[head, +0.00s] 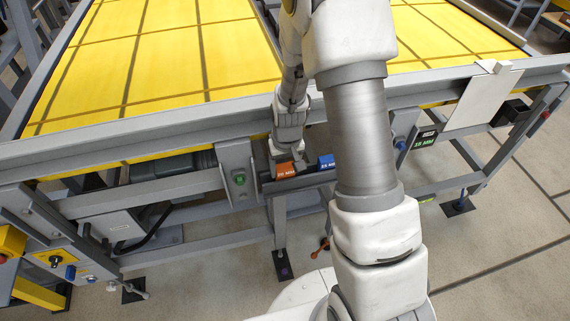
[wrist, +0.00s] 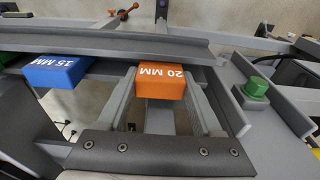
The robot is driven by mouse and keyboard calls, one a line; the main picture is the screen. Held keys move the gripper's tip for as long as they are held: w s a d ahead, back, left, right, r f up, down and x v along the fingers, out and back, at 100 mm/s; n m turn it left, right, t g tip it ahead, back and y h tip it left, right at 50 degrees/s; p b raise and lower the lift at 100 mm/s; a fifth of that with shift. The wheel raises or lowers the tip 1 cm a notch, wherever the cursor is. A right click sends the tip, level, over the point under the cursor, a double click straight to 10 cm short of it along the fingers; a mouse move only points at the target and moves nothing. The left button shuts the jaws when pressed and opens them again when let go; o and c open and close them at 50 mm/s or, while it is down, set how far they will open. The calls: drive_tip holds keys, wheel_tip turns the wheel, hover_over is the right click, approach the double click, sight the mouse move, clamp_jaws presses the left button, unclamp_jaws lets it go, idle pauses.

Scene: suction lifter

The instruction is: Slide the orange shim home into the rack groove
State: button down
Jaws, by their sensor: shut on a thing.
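The orange shim (head: 285,169), marked 20 MM, is at the left part of the dark rack (head: 304,180) below the yellow table's front beam. In the wrist view the orange shim (wrist: 160,82) sits between the two grey fingers of my gripper (wrist: 162,88), which is shut on it. Its far end meets the long grey rail (wrist: 100,41) of the rack. The groove under the shim is hidden, so I cannot tell how deep it sits.
A blue shim (head: 326,161), marked 15 MM in the wrist view (wrist: 57,72), sits beside the orange one. A grey bracket with a green bolt (head: 239,179) stands close on the other side. A green labelled block (head: 424,143) is farther right. The table beam (head: 130,140) runs close above.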

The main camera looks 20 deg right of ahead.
unclamp_jaws()
drive_tip(key=shift+f, duration=0.15)
wheel_tip(320, 180, up, 18)
drive_tip(key=s+p, duration=0.2)
drive_tip(key=s+r+t, duration=0.4)
drive_tip(key=s+r, duration=1)
drive_tip(key=s, duration=0.4)
drive_tip(key=shift+s+r, duration=0.2)
drive_tip(key=shift+r, duration=0.2)
